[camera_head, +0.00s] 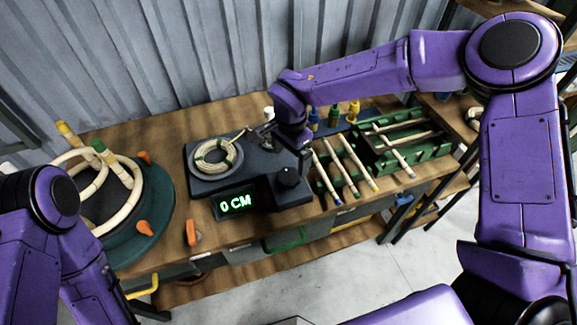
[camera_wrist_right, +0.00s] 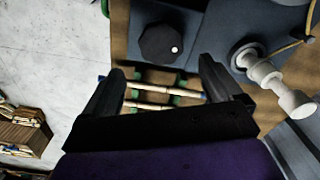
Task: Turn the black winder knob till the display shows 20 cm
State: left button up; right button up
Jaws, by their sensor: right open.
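The black winder knob (camera_head: 288,178) stands on the right front of the dark winder box (camera_head: 201,184). The display (camera_head: 236,203) on the box front reads 0 CM in green. A coil of pale rattan (camera_head: 216,156) lies on the box's round plate. My right gripper (camera_head: 283,152) is open and empty, just behind and above the knob. In the right wrist view, the knob (camera_wrist_right: 160,43) has a white dot and shows beyond the gap between the two open fingers (camera_wrist_right: 162,66), apart from both. My left arm shows at the left edge, but its gripper does not.
A white spindle-like part (camera_wrist_right: 272,82) stands beside the right finger in the right wrist view. Rattan sticks (camera_head: 352,160) and a green rack (camera_head: 420,152) lie right of the winder. A round green jig (camera_head: 150,226) with orange pegs stands left. A corrugated wall closes the back.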

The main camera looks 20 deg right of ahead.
aim_at(289, 175)
jog(key=f, duration=0.4)
jog(key=f+p, duration=0.1)
jog(key=f, duration=0.2)
jog(key=shift+w+a+f, duration=0.1)
jog(key=shift+w+a, duration=0.15)
jog(key=shift+s, duration=0.3)
jog(key=shift+w, duration=0.1)
jog(key=c, duration=1)
